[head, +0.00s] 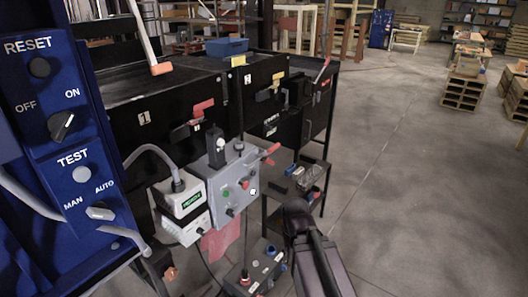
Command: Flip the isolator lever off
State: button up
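A grey control box (232,182) stands left of centre in the head view, with a green button, a red knob and small black knobs on its face. A red-handled lever (270,152) sticks out from its upper right side, angled up to the right; it looks like the isolator lever, but no label on it is readable. My arm reaches in from the bottom right, and its dark end, my gripper (296,208), is below and right of the lever, apart from it in the picture. Its fingers cannot be made out.
A blue panel (88,140) with RESET, TEST and selector knobs fills the left. Black cabinets (150,115) with other red handles (202,107) stand behind the box. A lower box (262,265) with knobs sits near my arm.

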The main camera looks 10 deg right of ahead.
aim_at(276, 146)
jog(key=z, duration=0.05)
jog(key=k, duration=1.25)
jog(key=z, duration=0.6)
jog(key=i, duration=1.4)
jog(key=u, duration=0.4)
jog(key=i, duration=1)
jog(key=u, duration=0.55)
